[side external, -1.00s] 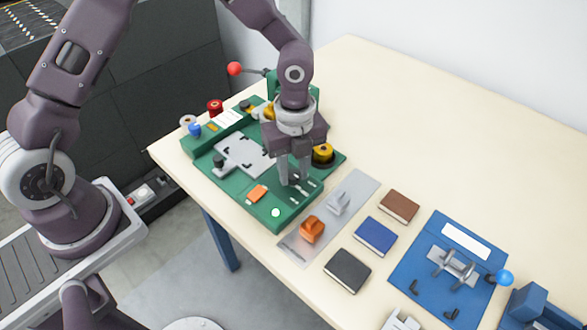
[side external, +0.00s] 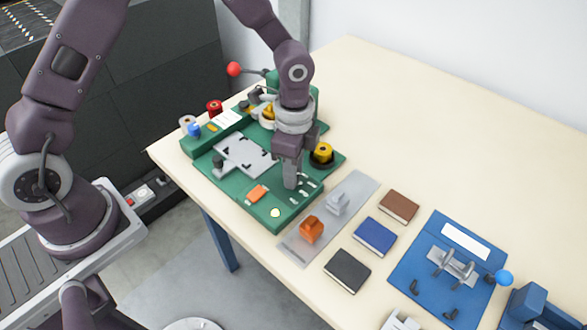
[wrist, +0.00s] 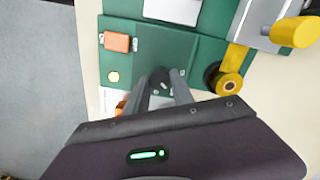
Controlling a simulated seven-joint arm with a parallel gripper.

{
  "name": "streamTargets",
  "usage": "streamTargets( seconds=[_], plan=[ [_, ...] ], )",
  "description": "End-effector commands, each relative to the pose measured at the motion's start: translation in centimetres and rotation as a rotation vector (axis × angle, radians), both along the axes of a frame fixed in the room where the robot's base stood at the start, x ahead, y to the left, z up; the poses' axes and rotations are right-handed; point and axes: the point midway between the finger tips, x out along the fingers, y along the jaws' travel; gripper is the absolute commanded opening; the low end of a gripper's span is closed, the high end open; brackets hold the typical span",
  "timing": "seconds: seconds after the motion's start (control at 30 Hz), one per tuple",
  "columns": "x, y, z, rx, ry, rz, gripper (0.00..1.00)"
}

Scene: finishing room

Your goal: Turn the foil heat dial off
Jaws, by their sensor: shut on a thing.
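The green foil press (side external: 225,180) stands on the table, with a grey plate (side external: 245,156) on its base. My gripper (side external: 290,186) points down at the base's front right corner. In the wrist view my gripper (wrist: 161,78) has its fingers closed around a small dark dial (wrist: 160,71), mostly hidden between the tips. White marks lie around it on the green base. A round indicator light (wrist: 113,76) near the dial glows pale yellow. An orange rocker switch (wrist: 117,42) sits beside the light; it also shows in the side view (side external: 257,193).
A grey strip (side external: 296,246) with an orange block (side external: 311,230) and a grey piece lies right of the press. Brown, blue and black booklets and a blue fixture (side external: 415,265) lie further right. A yellow roll (side external: 322,153) stands close to my gripper.

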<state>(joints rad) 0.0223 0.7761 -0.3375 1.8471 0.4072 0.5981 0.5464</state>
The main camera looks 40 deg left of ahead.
Motion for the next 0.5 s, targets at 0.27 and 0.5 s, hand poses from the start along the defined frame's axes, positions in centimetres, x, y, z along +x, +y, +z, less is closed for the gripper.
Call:
streamTargets(
  seconds=[0.27,0.5],
  plan=[
    [0.07,0.04,0.06,0.001,-0.002,0.257,0.0],
    [0.08,0.08,0.06,0.001,-0.001,0.457,0.0]
  ],
)
